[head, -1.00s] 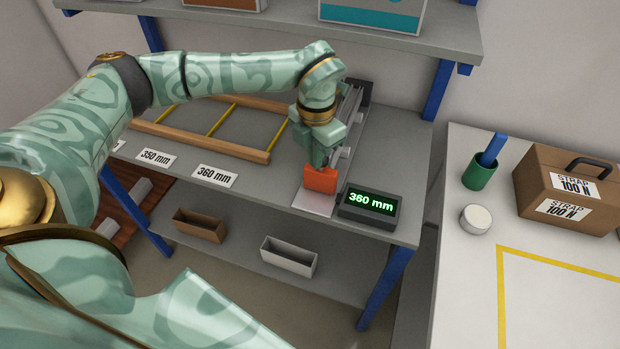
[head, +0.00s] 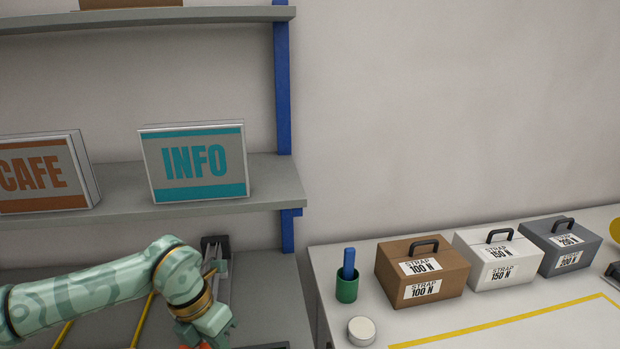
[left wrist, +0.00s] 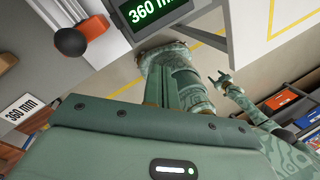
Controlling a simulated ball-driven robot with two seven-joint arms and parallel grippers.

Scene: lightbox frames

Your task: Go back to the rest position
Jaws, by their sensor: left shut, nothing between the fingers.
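My left gripper (head: 207,333) is at the bottom of the head view, above the grey bench, with its fingertips cut off by the frame. It is shut with nothing in it. In the left wrist view its green housing fills the lower part. An orange block (left wrist: 95,22) with a dark round knob (left wrist: 69,42) is at the upper left there, apart from the housing. My right gripper (left wrist: 217,82) shows small beyond my body in the left wrist view; its fingers look spread and empty.
A display reading 360 mm (left wrist: 150,12) is close by in the left wrist view. Shelves with an INFO box (head: 195,163) and a CAFE box (head: 40,175) are above the bench. On the white table right are a green cup (head: 346,290), a white puck (head: 361,331) and strap cases (head: 423,270).

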